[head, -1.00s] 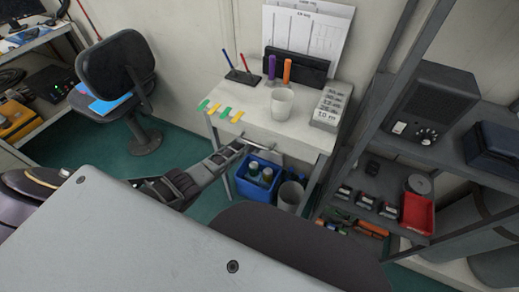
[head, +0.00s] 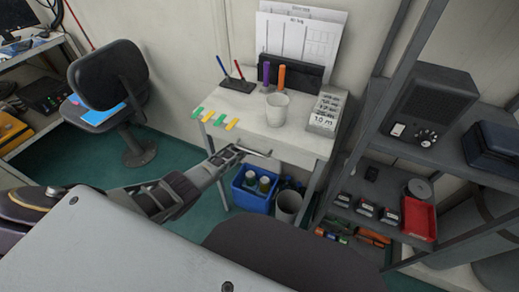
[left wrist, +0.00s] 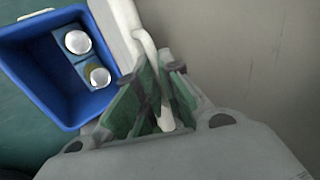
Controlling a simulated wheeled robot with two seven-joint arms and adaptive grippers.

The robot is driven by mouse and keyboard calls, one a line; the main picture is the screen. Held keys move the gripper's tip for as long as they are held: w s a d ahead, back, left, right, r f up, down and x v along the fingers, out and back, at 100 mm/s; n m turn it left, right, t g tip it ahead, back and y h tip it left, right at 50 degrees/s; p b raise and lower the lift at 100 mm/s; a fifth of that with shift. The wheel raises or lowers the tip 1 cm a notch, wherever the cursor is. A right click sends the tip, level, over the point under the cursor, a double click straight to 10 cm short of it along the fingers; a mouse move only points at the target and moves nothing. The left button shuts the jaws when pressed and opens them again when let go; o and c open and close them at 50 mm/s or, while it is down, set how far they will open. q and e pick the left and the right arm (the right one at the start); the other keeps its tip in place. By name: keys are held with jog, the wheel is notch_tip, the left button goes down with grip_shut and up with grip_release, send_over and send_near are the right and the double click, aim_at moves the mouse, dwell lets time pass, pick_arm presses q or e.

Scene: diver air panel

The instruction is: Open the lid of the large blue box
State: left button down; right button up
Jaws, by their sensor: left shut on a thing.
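The large blue box (head: 248,200) stands on the floor under the front of the desk. Its top is uncovered and bottles (head: 264,185) show inside. The left wrist view also shows the open blue box (left wrist: 42,85) with two round white bottle tops (left wrist: 77,42). A pale slab (left wrist: 112,25), which looks like the lid, stands along the box's right side there. My left gripper (head: 240,153) is just above the box, by the desk front. In the wrist view its green-padded fingers (left wrist: 160,112) are shut on a pale curved handle (left wrist: 150,52) beside the slab. My right gripper is out of view.
The desk (head: 235,105) holds a cup (head: 277,109), pens and coloured tags close above my left gripper. A grey bin (head: 289,202) stands right of the box. A shelf rack (head: 385,125) is at right, an office chair (head: 110,85) at left.

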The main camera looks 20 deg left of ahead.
pick_arm(q)
jog(key=shift+w+r, duration=0.15)
jog(key=c, duration=1.6)
grip_release()
jog(key=shift+c, duration=0.2)
jog(key=shift+o, duration=0.2)
jog(key=shift+s+r, duration=0.15)
jog(key=shift+s, duration=0.1)
jog(key=s+r, duration=0.2)
jog(key=s, duration=1.1)
jog(key=shift+s+a, duration=0.25)
jog(key=shift+s, duration=0.05)
